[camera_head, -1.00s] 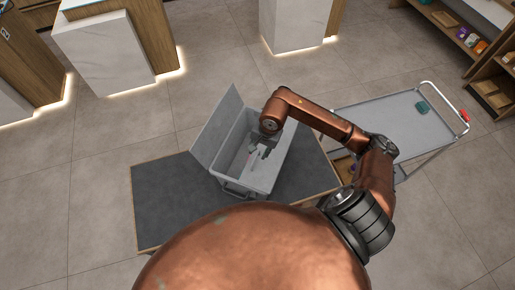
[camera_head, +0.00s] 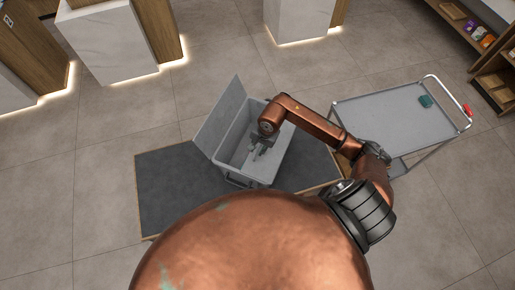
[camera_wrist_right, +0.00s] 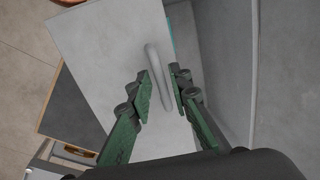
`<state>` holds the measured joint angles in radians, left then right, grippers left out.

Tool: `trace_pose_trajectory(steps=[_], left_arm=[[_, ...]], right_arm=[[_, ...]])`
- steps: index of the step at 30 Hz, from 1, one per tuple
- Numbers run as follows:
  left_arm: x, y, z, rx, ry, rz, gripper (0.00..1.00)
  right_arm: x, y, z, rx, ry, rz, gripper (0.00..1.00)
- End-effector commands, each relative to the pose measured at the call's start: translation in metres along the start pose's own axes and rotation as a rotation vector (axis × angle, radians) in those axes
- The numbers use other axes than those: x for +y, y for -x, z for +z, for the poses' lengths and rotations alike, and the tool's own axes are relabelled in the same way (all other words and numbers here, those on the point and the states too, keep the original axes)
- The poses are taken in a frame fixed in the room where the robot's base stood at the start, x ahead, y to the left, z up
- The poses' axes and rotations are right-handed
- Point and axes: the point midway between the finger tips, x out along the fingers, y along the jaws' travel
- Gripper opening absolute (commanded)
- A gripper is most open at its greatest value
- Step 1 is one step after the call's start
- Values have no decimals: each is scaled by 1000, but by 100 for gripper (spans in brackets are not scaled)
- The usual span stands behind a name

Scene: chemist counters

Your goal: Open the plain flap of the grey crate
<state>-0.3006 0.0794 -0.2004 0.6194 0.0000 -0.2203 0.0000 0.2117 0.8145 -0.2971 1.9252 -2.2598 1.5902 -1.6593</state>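The grey crate (camera_head: 238,138) stands on a dark-topped table; its left flap (camera_head: 220,117) stands up and leans outward. My right gripper (camera_head: 262,151) is over the crate's opening and covers part of its inside. In the right wrist view, a plain light grey panel (camera_wrist_right: 105,50) with a pale loop handle (camera_wrist_right: 158,75) lies before my gripper (camera_wrist_right: 159,74). Its green-padded fingers are apart, one on each side of the handle; I cannot tell whether either touches it. Which flap this panel is, I cannot tell from the head view. My left gripper is out of view.
The dark tabletop (camera_head: 165,200) is bare left of the crate. Marble-fronted counters (camera_head: 115,45) and shelves (camera_head: 495,85) are at the back. The floor between is clear.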

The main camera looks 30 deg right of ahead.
Motion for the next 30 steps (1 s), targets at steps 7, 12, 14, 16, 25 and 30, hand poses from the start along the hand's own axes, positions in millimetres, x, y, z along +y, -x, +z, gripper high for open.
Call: trace_pose_trajectory(steps=[7, 12, 14, 16, 25, 30], left_arm=[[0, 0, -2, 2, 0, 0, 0], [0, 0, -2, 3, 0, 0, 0], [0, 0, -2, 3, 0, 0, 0], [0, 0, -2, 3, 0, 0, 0], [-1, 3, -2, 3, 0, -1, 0], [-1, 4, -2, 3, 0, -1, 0]], right_arm=[[0, 0, 0, 0, 0, 0, 0], [0, 0, 0, 0, 0, 0, 0], [0, 0, 0, 0, 0, 1, 0], [0, 0, 0, 0, 0, 1, 0], [3, 11, 0, 1, 2, 1, 0], [4, 16, 0, -1, 0, 2, 0]])
